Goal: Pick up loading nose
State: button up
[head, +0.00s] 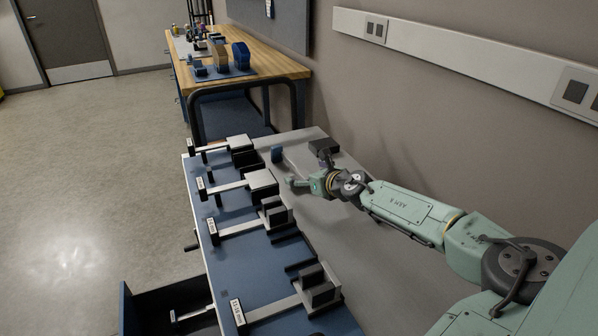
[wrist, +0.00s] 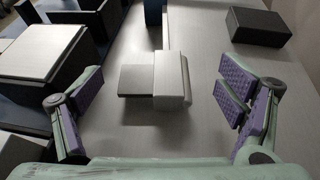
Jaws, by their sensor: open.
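A grey metal piece that looks like the loading nose (wrist: 172,80) lies on the grey tabletop in the wrist view. It has a flat block on the left and a taller, round-edged bar on the right. My gripper (wrist: 162,97) is open, with its purple pads on either side of this piece and clear gaps on both sides. In the head view my gripper (head: 299,184) is low over the grey worktop, and I cannot make out the piece there.
A dark block (head: 323,147) stands beyond my gripper, and it also shows in the wrist view (wrist: 256,25). Several metal fixtures (head: 262,183) line the blue bench top to the left. A wooden bench (head: 262,63) is behind.

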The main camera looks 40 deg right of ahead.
aim_at(297, 171)
jog(key=x, duration=0.1)
jog(key=p+x, duration=0.1)
jog(key=x, duration=0.1)
jog(key=p+x, duration=0.1)
jog(key=shift+w+a+r, duration=0.2)
jog(key=shift+w+a, duration=0.05)
jog(key=shift+w, duration=0.2)
jog(key=shift+w+f, duration=0.2)
jog(key=shift+w, duration=0.05)
jog(key=shift+c, duration=0.2)
grip_shut()
dwell(0.4)
